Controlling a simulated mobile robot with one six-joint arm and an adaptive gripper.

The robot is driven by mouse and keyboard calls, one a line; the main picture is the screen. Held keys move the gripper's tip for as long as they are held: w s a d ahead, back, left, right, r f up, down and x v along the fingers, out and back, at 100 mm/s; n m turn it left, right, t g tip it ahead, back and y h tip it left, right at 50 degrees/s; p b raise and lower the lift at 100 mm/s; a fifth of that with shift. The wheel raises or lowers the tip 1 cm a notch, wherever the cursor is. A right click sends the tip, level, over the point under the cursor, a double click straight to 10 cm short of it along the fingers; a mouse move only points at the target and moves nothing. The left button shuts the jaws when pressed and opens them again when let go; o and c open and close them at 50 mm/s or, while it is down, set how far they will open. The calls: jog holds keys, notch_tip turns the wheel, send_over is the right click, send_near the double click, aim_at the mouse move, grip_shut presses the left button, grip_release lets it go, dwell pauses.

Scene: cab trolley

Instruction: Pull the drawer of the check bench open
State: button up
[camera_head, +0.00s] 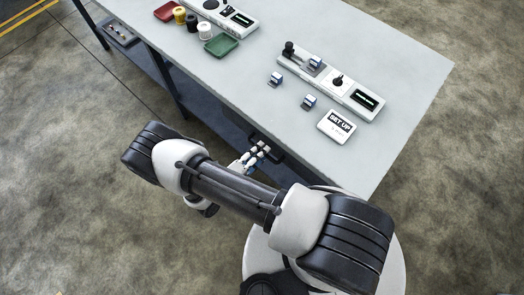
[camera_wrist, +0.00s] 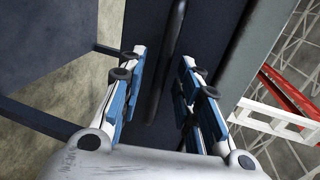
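The check bench (camera_head: 400,75) has a pale grey top and dark blue-grey framing below. Its dark drawer front (camera_wrist: 208,28) fills the middle of the wrist view. A dark bar handle (camera_wrist: 166,75) stands off that front and runs lengthwise between my fingers. My gripper (camera_wrist: 164,57) is open, with one blue-and-white finger on each side of the handle and gaps showing on both sides. In the head view my gripper (camera_head: 256,156) is at the bench's near edge. My arm hides part of the drawer, and I cannot tell how far it stands out.
A lower shelf (camera_head: 212,105) runs beneath. The concrete floor (camera_head: 60,200) at left is clear.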

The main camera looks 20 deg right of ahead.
jog(key=shift+w+d+f, duration=0.15)
jog(key=shift+w+d, duration=0.2)
jog(key=shift+d, duration=0.25)
jog(key=shift+c, duration=0.5)
grip_shut()
